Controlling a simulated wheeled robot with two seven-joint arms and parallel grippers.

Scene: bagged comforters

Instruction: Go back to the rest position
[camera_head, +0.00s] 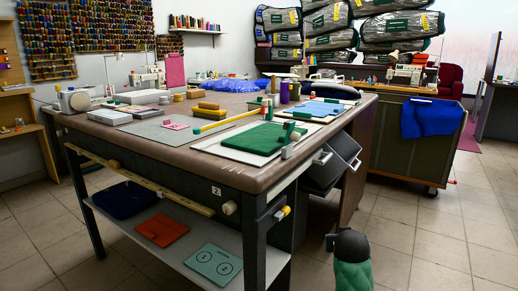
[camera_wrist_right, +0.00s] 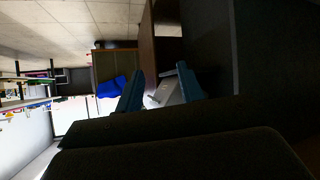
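My right gripper (camera_wrist_right: 158,86) shows in the right wrist view with its two teal fingers apart, and nothing is held between them. A pale grey bin-like shape lies behind the fingers. The bagged comforters (camera_head: 330,21) are clear grey bags with dark green trim and yellow labels. They are stacked high at the back right, away from my right gripper.
A large work table (camera_head: 236,166) with mats, spools and green cloth fills the middle. A wheeled cabinet (camera_head: 400,160) with a blue cloth (camera_head: 432,117) stands right. Tiled floor (camera_head: 440,235) is open at right.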

